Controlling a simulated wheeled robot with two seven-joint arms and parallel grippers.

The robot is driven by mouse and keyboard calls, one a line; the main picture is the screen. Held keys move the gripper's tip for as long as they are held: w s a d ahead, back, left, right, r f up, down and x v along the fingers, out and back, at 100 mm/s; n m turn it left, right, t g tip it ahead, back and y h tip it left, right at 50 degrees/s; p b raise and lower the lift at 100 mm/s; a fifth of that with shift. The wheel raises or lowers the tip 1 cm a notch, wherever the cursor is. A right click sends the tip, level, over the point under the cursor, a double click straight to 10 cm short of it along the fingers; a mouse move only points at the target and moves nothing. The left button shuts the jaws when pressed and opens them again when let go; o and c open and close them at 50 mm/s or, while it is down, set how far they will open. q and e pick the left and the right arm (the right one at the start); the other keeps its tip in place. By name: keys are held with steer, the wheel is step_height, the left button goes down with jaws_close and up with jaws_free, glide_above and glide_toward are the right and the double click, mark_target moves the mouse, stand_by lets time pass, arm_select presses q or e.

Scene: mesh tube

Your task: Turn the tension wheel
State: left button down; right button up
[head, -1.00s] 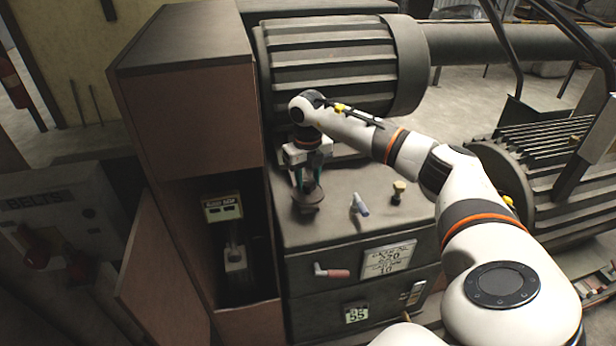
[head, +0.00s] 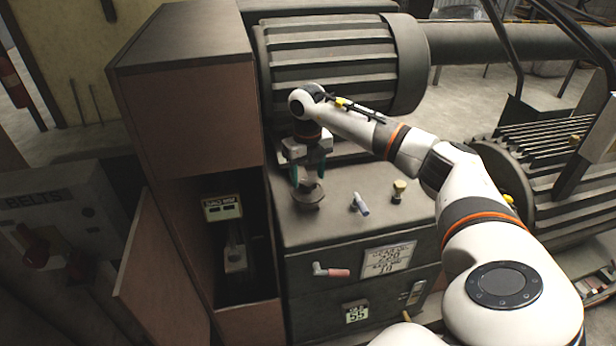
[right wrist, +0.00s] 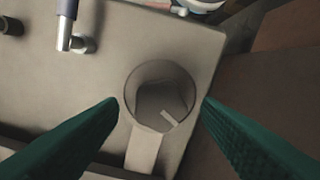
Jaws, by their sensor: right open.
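The tension wheel is a round dark knob (head: 308,196) on the sloped top of the machine's control box. The right wrist view shows it from above (right wrist: 160,95), with a faceted middle and a small light mark at its lower right. My right gripper (head: 308,184) is right above the wheel, pointing down. In the right wrist view its two green fingers (right wrist: 161,104) are apart, one on each side of the wheel, with a gap to it on both sides. My left gripper is not in view.
A blue-tipped lever (head: 360,204) and a brass knob (head: 398,190) stand right of the wheel on the box top. A red-handled crank (head: 332,271) is on the front. A ribbed motor (head: 335,60) rises behind. An open cabinet (head: 190,140) is at left.

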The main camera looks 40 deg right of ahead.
mark_target(308, 181)
step_height(308, 181, up, 11)
steer(key=b, duration=0.1)
steer(key=shift+b, duration=0.35)
steer(key=shift+f, duration=0.1)
